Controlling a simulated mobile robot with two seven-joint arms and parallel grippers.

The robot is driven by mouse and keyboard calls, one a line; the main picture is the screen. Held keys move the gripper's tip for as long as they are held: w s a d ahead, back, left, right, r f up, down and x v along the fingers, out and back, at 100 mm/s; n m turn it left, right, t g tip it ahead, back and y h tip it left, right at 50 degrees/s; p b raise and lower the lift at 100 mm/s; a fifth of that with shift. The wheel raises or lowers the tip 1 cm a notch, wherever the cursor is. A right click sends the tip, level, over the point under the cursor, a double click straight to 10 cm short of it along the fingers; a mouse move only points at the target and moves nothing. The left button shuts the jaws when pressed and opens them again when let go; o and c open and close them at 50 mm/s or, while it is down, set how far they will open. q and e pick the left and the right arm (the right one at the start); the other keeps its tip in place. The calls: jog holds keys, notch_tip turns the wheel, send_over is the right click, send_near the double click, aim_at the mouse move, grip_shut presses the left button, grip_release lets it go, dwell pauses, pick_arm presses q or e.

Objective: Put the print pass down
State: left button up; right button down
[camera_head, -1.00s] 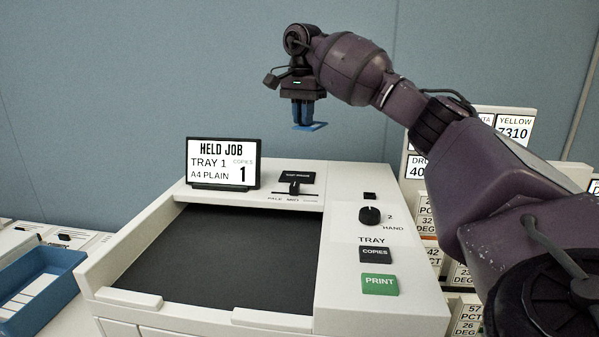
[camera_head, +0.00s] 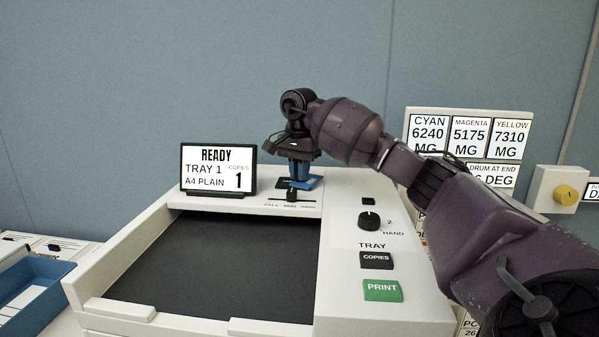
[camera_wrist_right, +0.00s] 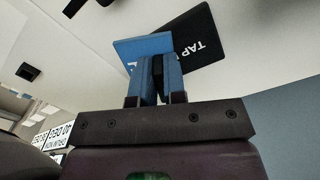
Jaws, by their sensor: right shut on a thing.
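The print pass is a flat blue card (camera_head: 312,183), held low over the black tap pad (camera_head: 283,184) at the back of the printer's top. My right gripper (camera_head: 300,176) points down and is shut on the card. In the right wrist view the card (camera_wrist_right: 130,52) sticks out from the blue fingers (camera_wrist_right: 158,78) and overlaps the black pad (camera_wrist_right: 207,45), which reads "TAP". I cannot tell whether card and pad touch. The display (camera_head: 217,170) reads READY, TRAY 1, A4 PLAIN, copies 1. My left gripper is not in view.
The printer (camera_head: 340,215) has a dark recessed bed, a slider (camera_head: 291,196), a black knob (camera_head: 369,221), a COPIES key (camera_head: 376,260) and a green PRINT key (camera_head: 382,290). A blue tray (camera_head: 30,298) lies at the left. Readout panels (camera_head: 470,138) and a yellow knob (camera_head: 566,193) stand at the right.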

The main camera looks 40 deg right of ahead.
dwell(0.3)
jog(key=c, duration=1.2)
grip_release()
notch_tip(320, 180, up, 12)
jog(key=shift+r+p, duration=0.1)
jog(key=shift+p, duration=0.5)
